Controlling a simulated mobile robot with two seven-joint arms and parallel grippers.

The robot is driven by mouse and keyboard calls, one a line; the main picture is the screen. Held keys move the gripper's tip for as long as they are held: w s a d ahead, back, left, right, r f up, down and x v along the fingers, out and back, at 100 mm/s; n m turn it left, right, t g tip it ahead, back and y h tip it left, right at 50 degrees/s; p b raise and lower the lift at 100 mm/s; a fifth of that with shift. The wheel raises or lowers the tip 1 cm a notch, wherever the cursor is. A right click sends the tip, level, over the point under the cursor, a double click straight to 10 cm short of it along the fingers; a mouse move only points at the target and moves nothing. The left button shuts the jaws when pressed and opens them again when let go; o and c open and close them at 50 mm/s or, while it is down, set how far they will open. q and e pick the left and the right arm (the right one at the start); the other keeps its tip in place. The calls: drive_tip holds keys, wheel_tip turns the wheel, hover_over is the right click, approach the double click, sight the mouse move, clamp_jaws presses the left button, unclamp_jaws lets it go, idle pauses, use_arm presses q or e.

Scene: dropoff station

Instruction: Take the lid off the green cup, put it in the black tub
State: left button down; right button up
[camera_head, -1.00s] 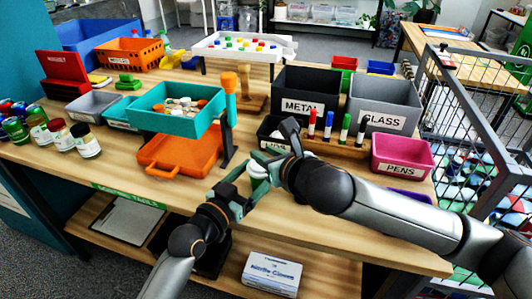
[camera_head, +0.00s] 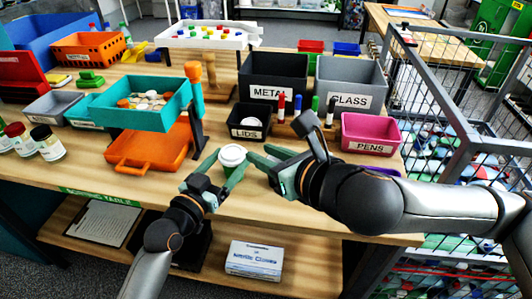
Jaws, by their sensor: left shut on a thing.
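The green cup (camera_head: 230,167) with a white lid (camera_head: 232,153) on top is near the front edge of the table, between my two grippers. My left gripper (camera_head: 226,168) is shut on the cup, its fingers on either side of the body below the lid. My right gripper (camera_head: 257,154) is just to the right of the cup, its fingers pointing left. They look spread, with nothing between them. The black tub labelled LIDS (camera_head: 249,123) stands behind the cup, slightly to the right.
An orange tray (camera_head: 128,160) and a raised teal bin (camera_head: 146,117) are to the left. A marker rack (camera_head: 290,128) and a pink PENS bin (camera_head: 370,135) are to the right. Larger METAL (camera_head: 275,75) and GLASS (camera_head: 351,80) bins stand behind. A wire cage (camera_head: 440,100) stands at the right.

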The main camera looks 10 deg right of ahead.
use_arm(q)
unclamp_jaws()
drive_tip(key=shift+a, duration=0.1)
